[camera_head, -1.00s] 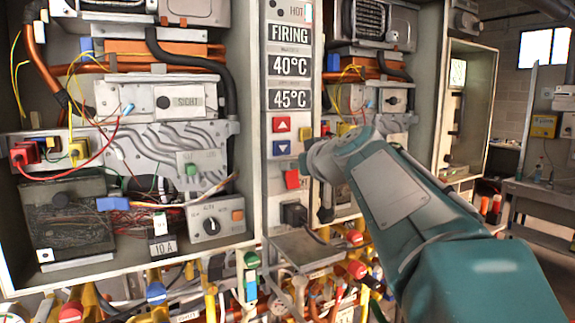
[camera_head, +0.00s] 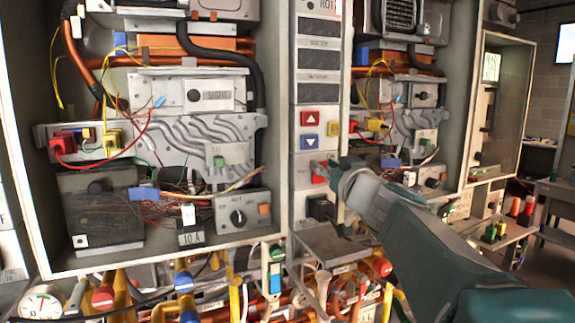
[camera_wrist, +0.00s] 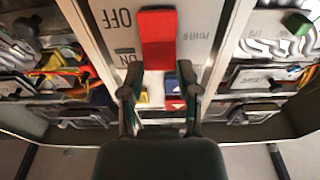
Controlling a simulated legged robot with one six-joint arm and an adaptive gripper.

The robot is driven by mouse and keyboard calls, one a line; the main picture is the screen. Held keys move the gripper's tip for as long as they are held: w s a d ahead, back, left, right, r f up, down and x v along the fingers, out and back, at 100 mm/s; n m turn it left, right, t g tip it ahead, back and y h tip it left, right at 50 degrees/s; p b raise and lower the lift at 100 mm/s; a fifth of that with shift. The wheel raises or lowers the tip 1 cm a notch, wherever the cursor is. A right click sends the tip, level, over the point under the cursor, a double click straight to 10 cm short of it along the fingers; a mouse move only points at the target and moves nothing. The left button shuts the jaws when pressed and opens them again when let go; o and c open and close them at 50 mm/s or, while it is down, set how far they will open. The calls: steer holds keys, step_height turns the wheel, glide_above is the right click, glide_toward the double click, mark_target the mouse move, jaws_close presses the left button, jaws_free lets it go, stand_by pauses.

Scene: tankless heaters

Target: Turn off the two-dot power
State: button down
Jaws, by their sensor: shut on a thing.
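The red power switch (camera_head: 318,172) is on the grey centre control panel, below the arrow buttons. In the wrist view the red switch (camera_wrist: 158,40) stands out beside upside-down lettering OFF, ON and POWER. My gripper (camera_head: 336,182) is at the panel by the switch, partly covering its right side in the head view. In the wrist view my gripper's fingers (camera_wrist: 157,85) are at either side of the switch's lower end, shut on it; the exact contact is hard to see. The panel's displays (camera_head: 318,60) are dark. I cannot make out the two-dot mark.
A red up button (camera_head: 320,118), a blue down button (camera_head: 310,142) and a yellow button (camera_head: 333,128) sit just above the switch. A black socket (camera_head: 320,208) and a metal shelf (camera_head: 330,243) are below. Open heater cabinets with loose wires flank the panel.

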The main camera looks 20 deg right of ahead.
steer(key=shift+f, duration=0.25)
stand_by(0.4)
steer(key=shift+c, duration=1.6)
jaws_free()
steer(key=shift+s+r, duration=0.1)
steer(key=shift+s, duration=0.4)
steer(key=s+f, duration=0.1)
steer(key=s, duration=0.5)
steer(key=shift+s, duration=0.25)
steer(key=shift+f, duration=0.1)
